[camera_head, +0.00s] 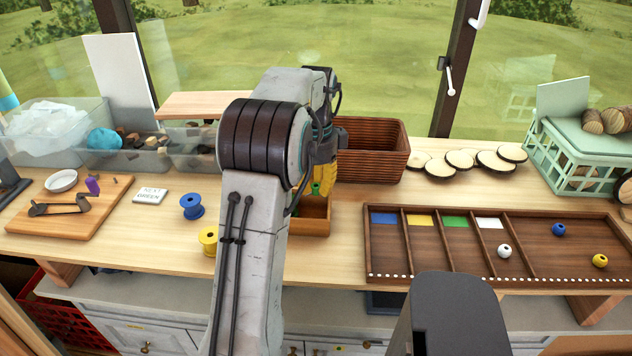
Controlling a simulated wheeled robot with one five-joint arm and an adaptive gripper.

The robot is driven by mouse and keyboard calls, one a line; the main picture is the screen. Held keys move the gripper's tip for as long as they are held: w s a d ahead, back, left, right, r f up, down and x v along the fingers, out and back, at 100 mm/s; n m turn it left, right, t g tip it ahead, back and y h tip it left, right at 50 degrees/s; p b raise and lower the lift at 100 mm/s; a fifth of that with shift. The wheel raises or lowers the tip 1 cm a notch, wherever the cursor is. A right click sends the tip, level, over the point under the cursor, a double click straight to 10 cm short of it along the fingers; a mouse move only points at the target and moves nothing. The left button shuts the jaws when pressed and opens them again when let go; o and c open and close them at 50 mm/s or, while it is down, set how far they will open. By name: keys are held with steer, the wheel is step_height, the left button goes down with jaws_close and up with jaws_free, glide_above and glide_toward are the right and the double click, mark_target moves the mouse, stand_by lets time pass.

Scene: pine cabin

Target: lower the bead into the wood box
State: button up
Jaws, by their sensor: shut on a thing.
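My gripper (326,178), with yellow fingers, points down just above the small wood box (318,228). It is shut on a green bead (316,188), of which only a small part shows at the left of the fingers. The bead appears to be over the box opening or at its rim; its exact height is hard to tell. My arm hides the left part of the box and much of its inside.
A brown wicker basket (372,150) stands right behind the box. A divided tray (385,268) at right holds white (505,251), blue (558,230) and yellow (600,260) beads. Blue (191,206) and yellow (208,241) spools stand left. A card (150,196) names green.

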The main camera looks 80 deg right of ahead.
steer(key=shift+f, duration=0.15)
steer(key=shift+f+b, duration=1)
steer(key=shift+f, duration=0.45)
steer(key=shift+f+b, duration=0.4)
steer(key=shift+f, duration=0.2)
steer(key=o, duration=0.8)
steer(key=shift+w, duration=0.1)
steer(key=shift+r, duration=0.1)
step_height(320, 180, up, 12)
steer(key=shift+r, duration=0.1)
stand_by(0.8)
